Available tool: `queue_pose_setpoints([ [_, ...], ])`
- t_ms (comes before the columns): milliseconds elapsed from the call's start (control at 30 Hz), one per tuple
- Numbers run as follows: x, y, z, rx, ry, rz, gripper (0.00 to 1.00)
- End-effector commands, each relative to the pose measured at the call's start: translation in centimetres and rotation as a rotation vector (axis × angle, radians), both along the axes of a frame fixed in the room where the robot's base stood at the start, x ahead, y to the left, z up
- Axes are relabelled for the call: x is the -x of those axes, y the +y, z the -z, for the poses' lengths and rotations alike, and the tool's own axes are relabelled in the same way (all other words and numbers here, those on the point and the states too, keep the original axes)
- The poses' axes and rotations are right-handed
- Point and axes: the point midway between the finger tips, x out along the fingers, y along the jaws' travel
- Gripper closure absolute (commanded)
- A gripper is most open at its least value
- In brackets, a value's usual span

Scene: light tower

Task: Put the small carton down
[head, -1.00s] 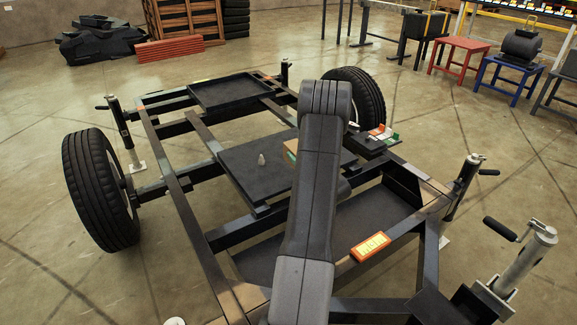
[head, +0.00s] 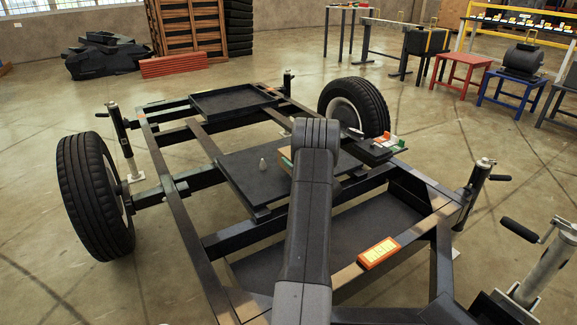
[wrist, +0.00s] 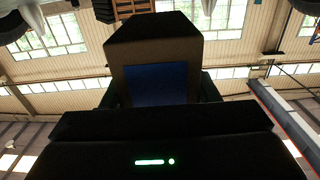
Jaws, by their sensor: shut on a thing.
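A small brown carton (wrist: 160,40) with a dark blue face is in the wrist view, between the two dark fingers of my gripper (wrist: 160,88). My gripper is shut on it. The carton's far side and underside are hidden. In the head view my arm covers the gripper. A tan edge (head: 284,157) shows just left of my arm, above the black middle plate (head: 240,180); I cannot tell whether it is the held carton or another box.
A small grey cone-shaped piece (head: 262,164) stands on the middle plate. An orange box (head: 378,252) lies on the right frame rail. The far tray (head: 235,102) looks empty.

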Motion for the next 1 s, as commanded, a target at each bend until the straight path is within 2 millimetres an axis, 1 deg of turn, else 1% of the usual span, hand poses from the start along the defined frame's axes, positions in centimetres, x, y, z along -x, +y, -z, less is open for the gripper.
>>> queue_pose_setpoints([
  [33, -0.4, 0.4, 0.4, -0.001, -0.001, -0.001, 0.72],
  [167, -1.1, 0.8, 0.8, -0.001, -0.001, -0.001, 0.72],
  [300, -2.6, 1.8, 2.1, 0.001, -0.001, -0.002, 0.72],
  [400, -3.2, 2.3, 2.8, 0.000, -0.001, -0.001, 0.72],
  [700, -3.4, 2.3, 2.8, 0.000, 0.000, 0.000, 0.72],
  [1000, -3.4, 2.3, 3.9, 0.001, 0.001, 0.000, 0.72],
])
